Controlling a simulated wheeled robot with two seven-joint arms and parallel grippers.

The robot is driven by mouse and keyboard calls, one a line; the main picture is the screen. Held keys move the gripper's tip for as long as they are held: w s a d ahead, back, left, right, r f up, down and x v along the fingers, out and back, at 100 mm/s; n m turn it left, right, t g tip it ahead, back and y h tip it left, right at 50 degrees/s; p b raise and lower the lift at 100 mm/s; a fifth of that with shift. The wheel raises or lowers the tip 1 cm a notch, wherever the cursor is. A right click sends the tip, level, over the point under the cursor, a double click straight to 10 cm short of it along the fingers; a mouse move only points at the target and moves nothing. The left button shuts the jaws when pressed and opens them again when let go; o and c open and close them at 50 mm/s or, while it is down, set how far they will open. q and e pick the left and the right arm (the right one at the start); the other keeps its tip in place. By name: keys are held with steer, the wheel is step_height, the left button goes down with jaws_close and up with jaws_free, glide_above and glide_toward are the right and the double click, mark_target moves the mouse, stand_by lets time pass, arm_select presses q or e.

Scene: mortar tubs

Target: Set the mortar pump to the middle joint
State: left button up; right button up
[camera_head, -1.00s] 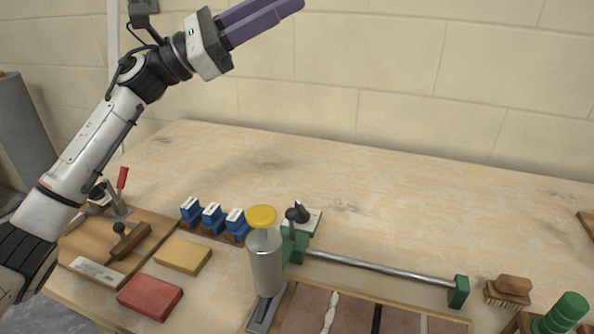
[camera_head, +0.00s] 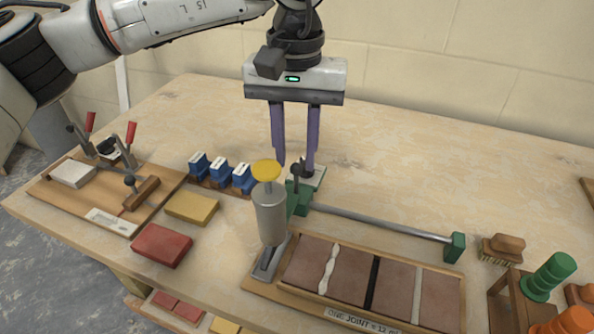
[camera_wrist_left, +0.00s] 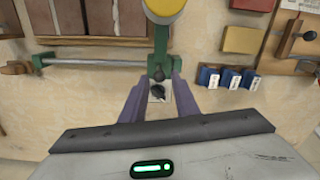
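The mortar pump, a grey cylinder (camera_head: 271,218) with a yellow cap (camera_head: 266,171), stands upright at the left end of a board with brick slabs (camera_head: 352,278). The gaps between the slabs look white at left, black in the middle, pale at right. Behind the pump are a green block (camera_head: 299,201) on a steel rail (camera_head: 380,223) and a dark ball knob (camera_head: 297,170). My left gripper (camera_head: 296,168) points down there, purple fingers apart. In the left wrist view a black knob (camera_wrist_left: 157,92) on a pale plate lies between the fingertips (camera_wrist_left: 160,84); contact cannot be told. My right gripper is out of view.
Blue blocks (camera_head: 219,173), a yellow block (camera_head: 192,207) and a red block (camera_head: 161,244) lie left of the pump. A wooden board with red-handled clamps (camera_head: 130,131) is further left. A brush (camera_head: 502,247) and green cylinder (camera_head: 552,275) are at right. The back table is clear.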

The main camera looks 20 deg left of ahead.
mark_target(296, 164)
arm_select(q)
step_height(296, 164, down, 5)
steer(key=shift+r, duration=0.1)
stand_by(0.3)
jaws_close()
